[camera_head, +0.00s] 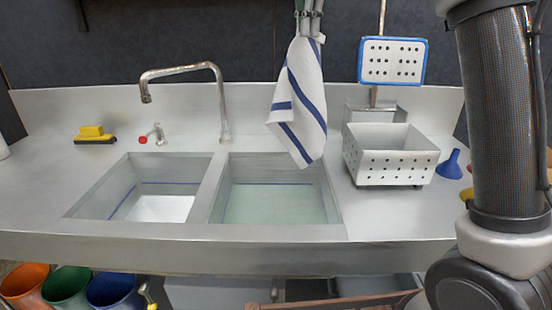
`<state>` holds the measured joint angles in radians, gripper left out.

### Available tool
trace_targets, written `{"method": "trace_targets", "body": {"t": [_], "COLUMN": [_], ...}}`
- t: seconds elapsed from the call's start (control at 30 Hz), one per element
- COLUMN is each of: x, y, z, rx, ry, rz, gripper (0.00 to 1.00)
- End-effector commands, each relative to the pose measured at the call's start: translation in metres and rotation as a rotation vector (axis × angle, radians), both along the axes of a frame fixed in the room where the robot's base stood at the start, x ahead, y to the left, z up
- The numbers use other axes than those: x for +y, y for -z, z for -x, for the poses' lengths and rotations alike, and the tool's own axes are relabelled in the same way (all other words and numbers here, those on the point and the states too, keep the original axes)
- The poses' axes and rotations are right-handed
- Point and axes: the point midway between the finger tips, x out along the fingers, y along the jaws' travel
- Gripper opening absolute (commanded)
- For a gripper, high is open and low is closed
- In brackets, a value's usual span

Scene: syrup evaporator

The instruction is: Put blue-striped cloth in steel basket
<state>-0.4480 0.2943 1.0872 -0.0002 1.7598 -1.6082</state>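The blue-striped cloth (299,95), white with dark blue stripes, hangs in the air in front of the back wall, its lower corner over the rear of the right sink basin. My gripper (309,18) shows only in part at the top edge, its fingers closed around the cloth's top end. The steel basket (391,172), an open box with perforated sides, stands on the counter to the right of the sink. The cloth is to the left of the basket and apart from it. The basket's floor is mostly hidden.
A blue-rimmed perforated skimmer (392,61) stands upright behind the basket, near a small steel box (375,114). A blue funnel (450,165) is right of the basket. A faucet (222,100) rises behind the sinks. A yellow sponge (92,131) sits far left. Coloured buckets (66,287) stand below.

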Motion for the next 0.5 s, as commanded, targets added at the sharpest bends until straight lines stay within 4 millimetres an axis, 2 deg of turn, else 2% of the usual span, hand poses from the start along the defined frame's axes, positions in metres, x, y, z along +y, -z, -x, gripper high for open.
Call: {"method": "trace_targets", "body": {"t": [0.03,0.5], "x": [-0.012,-0.115], "y": [-0.001,-0.009], "z": [0.001,0.009], "rx": [0.000,0.000], "ry": [0.004,0.005], "rz": [0.000,0.000], "gripper": [0.00,0.00]}}
